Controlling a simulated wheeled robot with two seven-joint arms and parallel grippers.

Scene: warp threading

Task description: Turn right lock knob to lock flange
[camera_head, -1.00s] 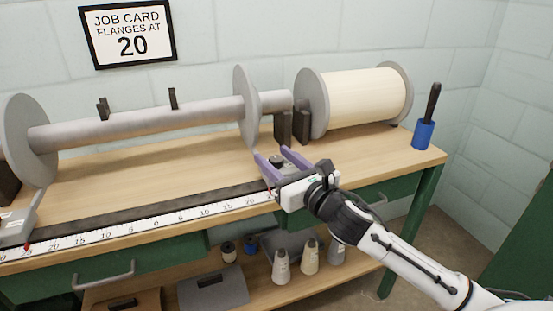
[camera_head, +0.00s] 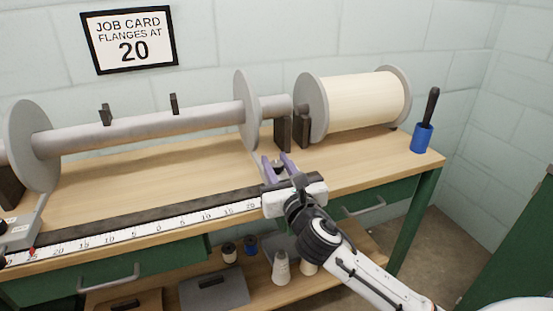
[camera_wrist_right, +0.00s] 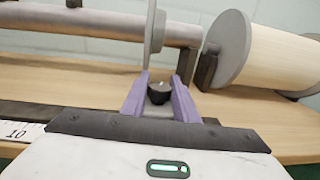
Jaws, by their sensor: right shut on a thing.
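The right lock knob (camera_wrist_right: 160,92) is a small dark round knob with a pale mark on top. In the right wrist view it sits between the two purple fingers of my right gripper (camera_wrist_right: 160,98), which is shut on it. In the head view my right gripper (camera_head: 279,166) is over the bench at the right end of the scale and mostly hides the knob. The right flange (camera_head: 246,110) is a grey disc standing upright on the beam tube (camera_head: 150,128), just behind the gripper. My left gripper is not in view.
A white scale (camera_head: 150,228) runs along the bench front. The left flange (camera_head: 32,145) stands far left. A cream warp roll (camera_head: 365,100) and a blue holder (camera_head: 422,137) are at right. A job card (camera_head: 131,40) on the wall reads flanges at 20. Bench right of the gripper is clear.

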